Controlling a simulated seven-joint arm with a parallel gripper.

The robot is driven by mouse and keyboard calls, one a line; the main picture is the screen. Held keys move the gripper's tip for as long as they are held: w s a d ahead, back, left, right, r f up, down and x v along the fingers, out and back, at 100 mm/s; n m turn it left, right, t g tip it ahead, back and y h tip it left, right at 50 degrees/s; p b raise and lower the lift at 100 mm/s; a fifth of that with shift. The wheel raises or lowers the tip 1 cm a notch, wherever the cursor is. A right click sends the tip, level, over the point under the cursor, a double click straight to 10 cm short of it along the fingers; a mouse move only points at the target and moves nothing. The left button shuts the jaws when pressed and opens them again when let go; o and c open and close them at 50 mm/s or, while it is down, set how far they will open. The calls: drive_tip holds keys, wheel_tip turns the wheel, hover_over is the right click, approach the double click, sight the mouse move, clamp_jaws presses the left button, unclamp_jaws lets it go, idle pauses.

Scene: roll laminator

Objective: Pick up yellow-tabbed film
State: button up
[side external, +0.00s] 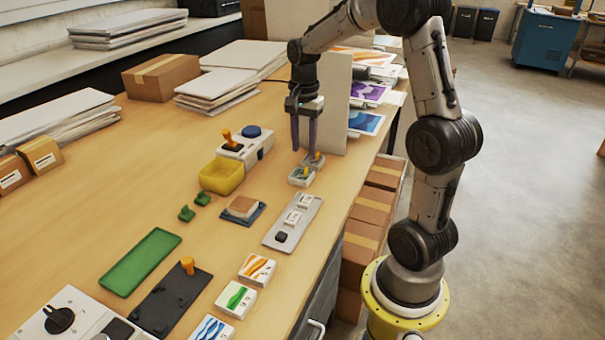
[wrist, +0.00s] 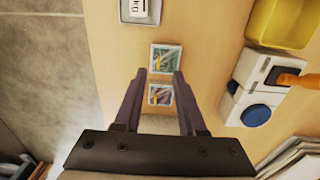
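Two small films lie close together on the wooden table, each with a small yellow or orange upright tab. The nearer film (side external: 299,179) is square with a pale rim and a greenish face, and it also shows in the wrist view (wrist: 165,57). The farther film (side external: 314,161) shows in the wrist view (wrist: 159,95) between my fingers. The tabs' exact shades are too small to tell apart. My gripper (side external: 304,148) points down with its two dark purple fingers apart, just above the farther film. Nothing is visible in its grasp (wrist: 159,74).
A grey tray (side external: 271,236) with small blocks lies nearer the camera. A yellow bin (side external: 220,177) and a white device (side external: 255,147) with a blue knob stand to the left. An upright pale panel (side external: 334,110) stands close behind my gripper. The table's right edge is near.

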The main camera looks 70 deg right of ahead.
sight(306, 168)
drive_tip(key=shift+s+d+f, duration=0.1)
drive_tip(key=shift+d+f, duration=0.15)
drive_tip(key=shift+f, duration=1.4)
drive_tip(key=shift+d+f, duration=0.2)
drive_tip(key=shift+f, duration=1.45)
drive_tip(key=shift+c, duration=0.3)
clamp_jaws()
